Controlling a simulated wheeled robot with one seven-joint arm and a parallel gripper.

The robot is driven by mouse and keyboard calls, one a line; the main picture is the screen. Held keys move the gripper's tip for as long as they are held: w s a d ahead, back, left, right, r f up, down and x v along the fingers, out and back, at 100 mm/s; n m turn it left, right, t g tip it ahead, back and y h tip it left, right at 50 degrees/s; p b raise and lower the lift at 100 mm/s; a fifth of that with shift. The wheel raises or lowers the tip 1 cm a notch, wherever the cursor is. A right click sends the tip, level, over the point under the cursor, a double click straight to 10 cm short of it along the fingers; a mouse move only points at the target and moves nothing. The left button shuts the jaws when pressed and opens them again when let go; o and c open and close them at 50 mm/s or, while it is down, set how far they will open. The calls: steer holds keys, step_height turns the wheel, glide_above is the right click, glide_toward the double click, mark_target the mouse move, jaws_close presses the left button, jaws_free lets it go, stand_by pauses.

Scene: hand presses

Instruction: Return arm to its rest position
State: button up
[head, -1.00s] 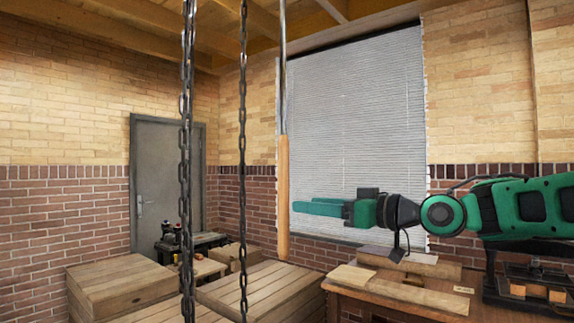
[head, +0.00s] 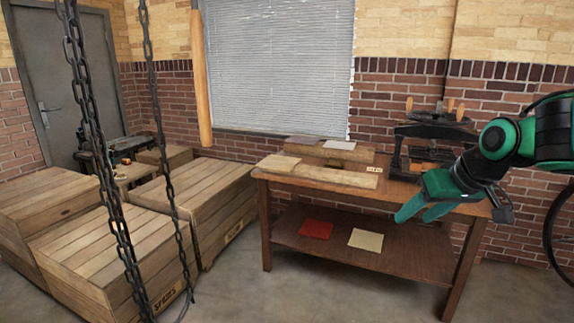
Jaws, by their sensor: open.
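My gripper (head: 418,212) is green and empty, with its two fingers apart and pointing down and to the left. It is in the right half of the head view, in front of the right part of the wooden workbench (head: 420,255). My green and black arm (head: 540,140) reaches in from the right edge. A black hand press (head: 432,135) with wooden handles stands on the bench behind my gripper, and my gripper and wrist hide part of the bench top there.
Wooden boards (head: 330,172) lie on the bench; a red sheet (head: 316,229) and a cream sheet (head: 366,240) lie on its lower shelf. Large wooden crates (head: 190,200) stand left. Chains (head: 95,150) and a wooden-handled pole (head: 201,85) hang in front. Floor before the bench is clear.

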steer(key=s+d+f+m+g, duration=0.2)
steer(key=s+d+f, duration=0.1)
steer(key=s, duration=0.6)
steer(key=s+d+f+m+g+h, duration=0.1)
steer(key=s+d+f+m+g, duration=0.1)
steer(key=s, duration=0.7)
steer(key=s+d+f+m+g+h, duration=0.1)
steer(key=s+d+f+m+g, duration=0.1)
steer(key=s+d+f, duration=0.3)
steer(key=s+d+m, duration=0.1)
steer(key=s, duration=0.3)
steer(key=shift+s+d+f+m+g, duration=0.2)
steer(key=shift+f+m+g, duration=0.1)
steer(key=shift+m, duration=0.1)
